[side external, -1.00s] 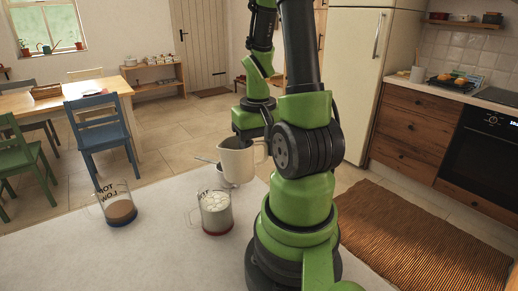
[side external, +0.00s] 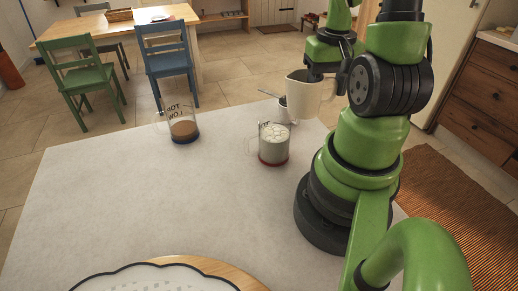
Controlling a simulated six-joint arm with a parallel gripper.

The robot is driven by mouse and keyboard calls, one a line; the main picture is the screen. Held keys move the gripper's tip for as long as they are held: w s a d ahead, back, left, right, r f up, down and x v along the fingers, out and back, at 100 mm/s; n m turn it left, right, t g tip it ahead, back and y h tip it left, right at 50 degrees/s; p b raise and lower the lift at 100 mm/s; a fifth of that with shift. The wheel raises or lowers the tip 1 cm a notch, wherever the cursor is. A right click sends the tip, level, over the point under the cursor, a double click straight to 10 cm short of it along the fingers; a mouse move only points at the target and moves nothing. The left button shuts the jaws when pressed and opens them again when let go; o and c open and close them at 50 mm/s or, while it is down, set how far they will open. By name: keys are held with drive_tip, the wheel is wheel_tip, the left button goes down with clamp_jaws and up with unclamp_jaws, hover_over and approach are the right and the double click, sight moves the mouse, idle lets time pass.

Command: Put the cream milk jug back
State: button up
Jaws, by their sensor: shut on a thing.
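The cream milk jug (side external: 304,98) is upright at the far edge of the white table, left of my arm. My gripper (side external: 328,75) is shut on the jug at its upper right side; my arm hides part of the jug's right side. I cannot tell whether the jug's base touches the table.
A glass mug (side external: 273,150) with a red base and white contents stands in front of the jug. A blue-based glass mug (side external: 183,130) with brown drink stands left. A wooden board (side external: 232,272) lies at the near edge. The white table (side external: 130,205) is clear between.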

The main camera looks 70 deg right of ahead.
drive_tip(key=w+a+n, duration=0.2)
drive_tip(key=w+n, duration=0.4)
drive_tip(key=w, duration=0.3)
drive_tip(key=w+a+f+n, duration=0.2)
drive_tip(key=w+a+n, duration=1.15)
drive_tip(key=a, duration=0.45)
drive_tip(key=shift+n, duration=0.35)
drive_tip(key=shift+a+f, duration=0.15)
drive_tip(key=shift+f, duration=2.35)
drive_tip(key=shift+a+f, duration=0.1)
drive_tip(key=shift+f, duration=2.35)
drive_tip(key=shift+f, duration=0.15)
drive_tip(key=o, duration=1.3)
drive_tip(key=shift+c, duration=0.2)
